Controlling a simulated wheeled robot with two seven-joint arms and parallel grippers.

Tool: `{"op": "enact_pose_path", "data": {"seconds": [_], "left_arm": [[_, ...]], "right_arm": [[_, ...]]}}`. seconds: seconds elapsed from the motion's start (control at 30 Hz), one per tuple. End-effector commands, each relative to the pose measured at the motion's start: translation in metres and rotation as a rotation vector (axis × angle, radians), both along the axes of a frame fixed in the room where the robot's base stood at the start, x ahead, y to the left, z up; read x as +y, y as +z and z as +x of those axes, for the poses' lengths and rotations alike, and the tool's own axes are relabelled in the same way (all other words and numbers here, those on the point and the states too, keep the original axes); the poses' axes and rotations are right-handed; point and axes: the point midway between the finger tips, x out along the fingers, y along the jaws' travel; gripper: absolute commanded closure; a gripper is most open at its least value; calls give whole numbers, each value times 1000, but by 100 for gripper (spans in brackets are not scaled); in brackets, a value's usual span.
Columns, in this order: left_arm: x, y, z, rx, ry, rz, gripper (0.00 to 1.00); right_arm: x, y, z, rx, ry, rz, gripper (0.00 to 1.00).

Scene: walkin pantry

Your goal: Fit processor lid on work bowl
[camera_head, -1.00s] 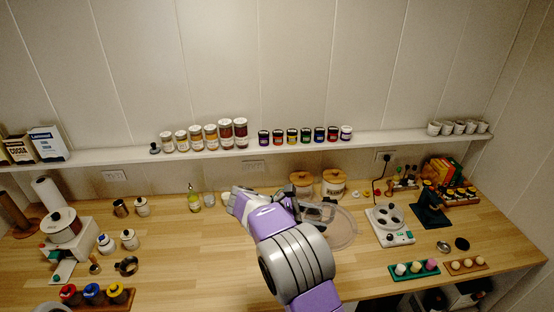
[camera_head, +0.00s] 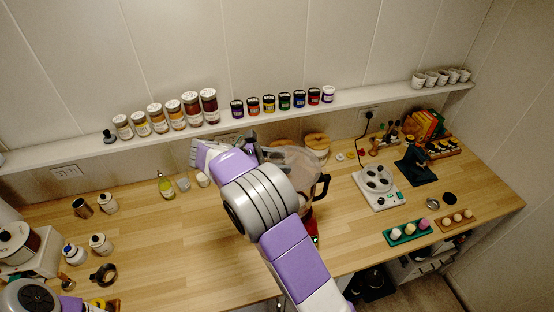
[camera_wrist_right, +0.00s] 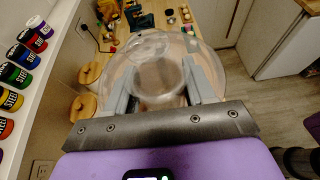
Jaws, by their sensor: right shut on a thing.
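My right gripper (camera_wrist_right: 162,88) is shut on the clear processor lid (camera_wrist_right: 150,45), which is between its two fingers in the right wrist view. In the head view the lid (camera_head: 293,156) shows just right of the gripper (camera_head: 260,152). The clear work bowl (camera_head: 305,184), with a black handle on its right, stands on the counter below the lid, partly hidden by my right arm. The lid is over or very near the bowl's top; I cannot tell whether they touch. My left gripper is out of view; only part of my left arm shows at bottom left.
Wood-lidded jars (camera_head: 317,143) stand behind the bowl near the wall. A shelf (camera_head: 70,158) with jars runs along the wall above. The counter left of my right arm (camera_head: 170,230) is mostly clear.

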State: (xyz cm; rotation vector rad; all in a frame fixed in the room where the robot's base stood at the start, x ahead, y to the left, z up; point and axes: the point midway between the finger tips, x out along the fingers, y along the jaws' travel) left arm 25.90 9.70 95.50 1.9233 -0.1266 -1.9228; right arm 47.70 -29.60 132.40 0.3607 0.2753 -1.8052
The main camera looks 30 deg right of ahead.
Motion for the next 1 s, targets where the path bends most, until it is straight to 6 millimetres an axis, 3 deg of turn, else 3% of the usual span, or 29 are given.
{"op": "enact_pose_path", "data": {"seconds": [0.27, 0.73, 1.0], "left_arm": [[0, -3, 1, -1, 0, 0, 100], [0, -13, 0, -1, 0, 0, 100], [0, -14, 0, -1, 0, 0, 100]], "right_arm": [[0, -9, 0, 1, -1, -2, 86], [0, -51, 0, 2, -1, -2, 86], [0, -58, 0, 0, 0, 0, 86]]}}
